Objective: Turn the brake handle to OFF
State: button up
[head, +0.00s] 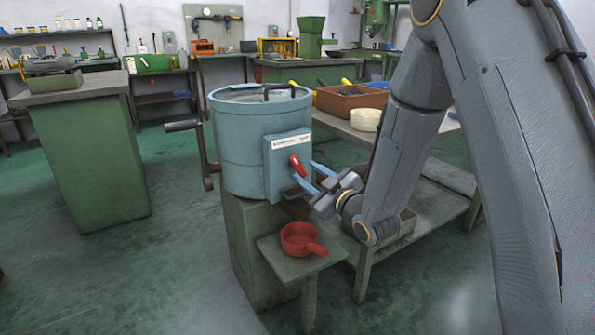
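A red handle (296,165), which looks like the brake handle, sits on the front panel (274,163) of a round blue-grey machine drum (240,150). It slants, with its upper end to the left and its lower end to the right. My gripper (305,171) is just right of the handle, its two blue fingers spread apart and pointing at it. The fingers look empty. I cannot tell whether a fingertip touches the handle. A white label (290,140) is above the handle, its text too small to read surely. No OFF mark is legible.
A red pan (300,238) rests on a small green stand (272,246) below the handle. A crank (185,126) sticks out left of the drum. A bench (425,205) with a brown bin (345,101) is behind my arm. The floor at left is clear.

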aim_at(299, 167)
jog(key=b+x, duration=0.1)
jog(key=x, duration=0.5)
jog(key=shift+w+a, duration=0.15)
jog(key=shift+w, duration=0.05)
grip_shut()
